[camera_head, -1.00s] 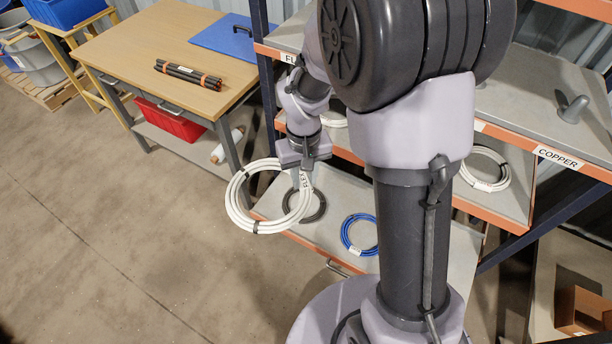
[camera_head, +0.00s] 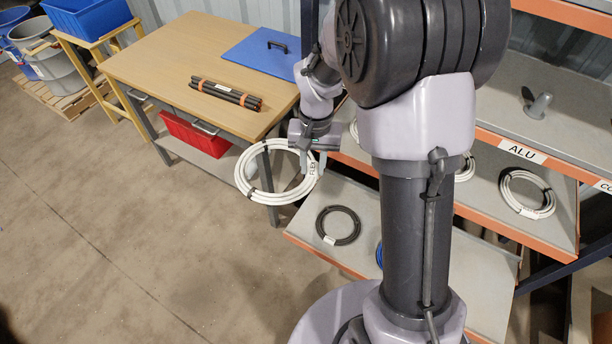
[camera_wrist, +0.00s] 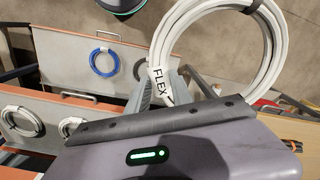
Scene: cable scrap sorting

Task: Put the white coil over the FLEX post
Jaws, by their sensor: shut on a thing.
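The white coil (camera_head: 278,199) has dark ties and a tag; it hangs tilted from my gripper (camera_head: 313,166), left of the shelves and in front of the workbench. My gripper is shut on its right side. In the wrist view, the coil (camera_wrist: 272,45) stands out beyond the fingers, with a tag reading FLEX (camera_wrist: 160,84) beside them. The FLEX post is not visible now; my arm covers part of the upper shelf.
A grey post (camera_head: 540,106) stands on the upper shelf above the ALU label (camera_head: 523,151). White coils (camera_head: 527,194) lie on the middle shelf, a black coil (camera_head: 338,226) on the lower one. A workbench (camera_head: 150,75) holds dark rods (camera_head: 226,93) and a blue board (camera_head: 262,50).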

